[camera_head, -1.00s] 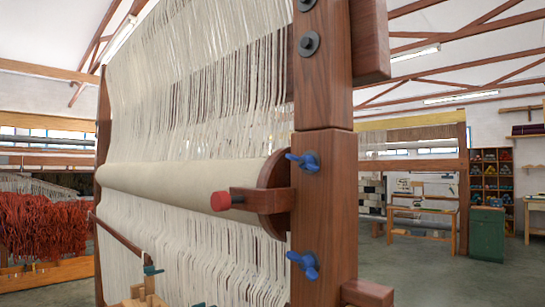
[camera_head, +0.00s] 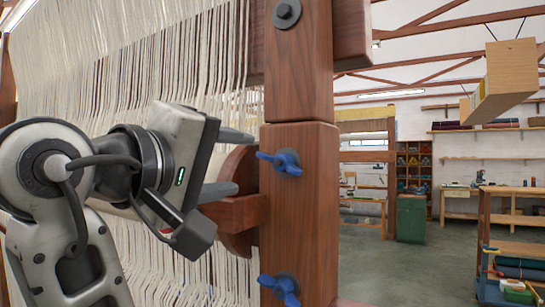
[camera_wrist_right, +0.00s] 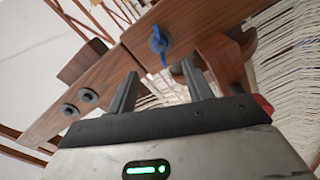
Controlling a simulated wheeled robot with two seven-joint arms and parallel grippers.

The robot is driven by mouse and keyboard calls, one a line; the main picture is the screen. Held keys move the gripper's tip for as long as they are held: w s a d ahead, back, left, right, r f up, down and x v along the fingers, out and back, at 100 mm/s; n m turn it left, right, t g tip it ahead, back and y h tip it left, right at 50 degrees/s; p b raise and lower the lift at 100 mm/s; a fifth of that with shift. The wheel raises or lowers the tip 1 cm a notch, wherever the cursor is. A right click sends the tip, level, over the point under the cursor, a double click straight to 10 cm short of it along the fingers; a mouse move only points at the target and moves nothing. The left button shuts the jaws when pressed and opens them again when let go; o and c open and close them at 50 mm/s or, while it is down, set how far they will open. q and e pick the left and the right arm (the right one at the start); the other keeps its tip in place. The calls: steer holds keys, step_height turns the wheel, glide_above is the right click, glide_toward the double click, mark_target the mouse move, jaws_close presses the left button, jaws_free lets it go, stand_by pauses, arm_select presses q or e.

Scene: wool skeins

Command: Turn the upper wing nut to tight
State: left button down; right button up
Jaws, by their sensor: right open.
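The upper wing nut (camera_head: 280,161) is blue and sits on a dark washer on the wooden loom post (camera_head: 298,220). Its wings lie roughly level in the head view. The lower blue wing nut (camera_head: 280,288) is further down the post. My right gripper (camera_head: 236,162) is open and empty, just left of the upper nut, with its fingers pointing toward the post. In the right wrist view the upper nut (camera_wrist_right: 158,42) shows ahead of the gap between the fingers of my right gripper (camera_wrist_right: 158,66), apart from them. My left gripper is not in view.
A wooden bracket (camera_head: 232,214) on the loom is close to the lower finger. Pale warp threads (camera_head: 140,60) fill the left behind my arm. Dark bolts (camera_wrist_right: 78,102) show along the post. Floor right of the post is open, with shelving (camera_head: 512,245) beyond.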

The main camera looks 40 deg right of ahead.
mark_target(279, 163)
steer(key=p+x, duration=0.2)
steer(key=x, duration=0.9)
steer(key=shift+w+d+f, duration=0.1)
steer(key=c, duration=1)
